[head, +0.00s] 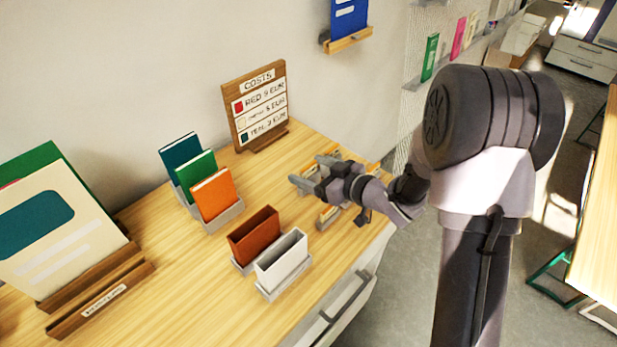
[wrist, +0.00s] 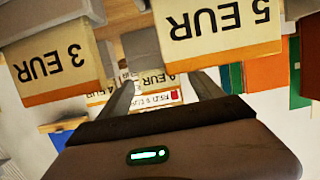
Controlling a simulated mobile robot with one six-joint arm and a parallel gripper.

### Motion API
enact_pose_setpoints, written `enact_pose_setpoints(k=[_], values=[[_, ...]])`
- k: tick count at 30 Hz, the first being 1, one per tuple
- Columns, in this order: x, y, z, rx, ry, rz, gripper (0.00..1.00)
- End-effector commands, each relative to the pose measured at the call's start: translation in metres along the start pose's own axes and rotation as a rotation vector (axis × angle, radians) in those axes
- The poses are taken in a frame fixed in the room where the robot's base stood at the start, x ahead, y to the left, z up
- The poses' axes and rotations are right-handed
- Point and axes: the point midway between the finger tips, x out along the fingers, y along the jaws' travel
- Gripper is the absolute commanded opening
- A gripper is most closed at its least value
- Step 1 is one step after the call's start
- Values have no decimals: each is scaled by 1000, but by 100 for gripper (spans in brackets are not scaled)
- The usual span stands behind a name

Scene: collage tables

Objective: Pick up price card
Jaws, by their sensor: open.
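Several price cards with orange edges stand on the wooden table. In the wrist view they appear upside down: a "5 EUR" card (wrist: 222,30) at upper right, a "3 EUR" card (wrist: 48,65) at left, and smaller cards farther off, one reading "9 EUR" (wrist: 152,79). In the head view a card (head: 328,214) shows beside my gripper (head: 307,171), others mostly behind it. My gripper is open, its fingers (wrist: 163,88) apart with nothing held between them. It is low over the right part of the table among the cards. I cannot tell whether it touches any.
The COSTS board (head: 257,106) stands at the table's back by the wall. Holders with teal, green and orange (head: 214,194) items, and brown and white (head: 281,262) boxes, stand left of my gripper. A large card stand (head: 95,290) is far left.

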Motion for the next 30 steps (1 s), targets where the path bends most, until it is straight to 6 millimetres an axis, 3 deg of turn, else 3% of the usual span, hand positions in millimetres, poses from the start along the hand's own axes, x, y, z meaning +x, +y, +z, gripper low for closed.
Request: enact_pose_setpoints(k=[3,8,11,18,26,30], values=[[10,0,1,0,0,0,75],[10,0,0,0,0,1,75],[10,0,0,0,0,1,60],[10,0,0,0,-1,1,13],[9,0,-2,0,0,1,12],[5,0,-15,-1,0,1,12]])
